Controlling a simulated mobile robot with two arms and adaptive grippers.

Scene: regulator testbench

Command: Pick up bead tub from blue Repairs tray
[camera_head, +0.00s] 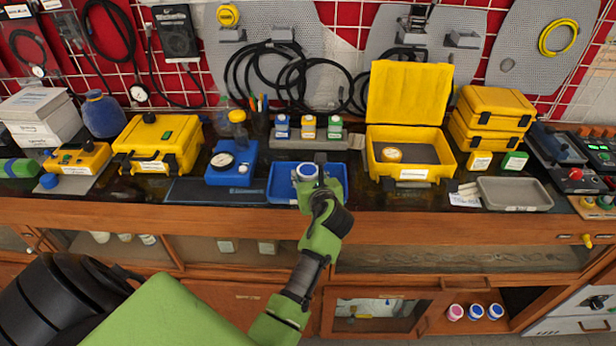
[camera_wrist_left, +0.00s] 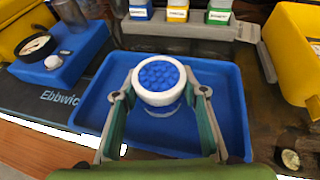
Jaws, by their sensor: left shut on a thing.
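The bead tub (camera_head: 307,171) is a small white tub with blue beads on top. It also shows in the left wrist view (camera_wrist_left: 160,80). My left gripper (camera_head: 315,183) is shut on it, with one finger on each side; in the left wrist view the fingers (camera_wrist_left: 161,100) flank the tub. The blue Repairs tray (camera_head: 282,184) lies under and around the tub; its blue floor and rim show in the left wrist view (camera_wrist_left: 228,110). I cannot tell whether the tub touches the tray floor. My right gripper is not in view.
A blue gauge box (camera_head: 230,165) stands left of the tray. An open yellow case (camera_head: 410,150) stands to the right. Behind the tray, a grey rack (camera_head: 305,143) holds small labelled bottles. A grey tray (camera_head: 515,194) sits further right.

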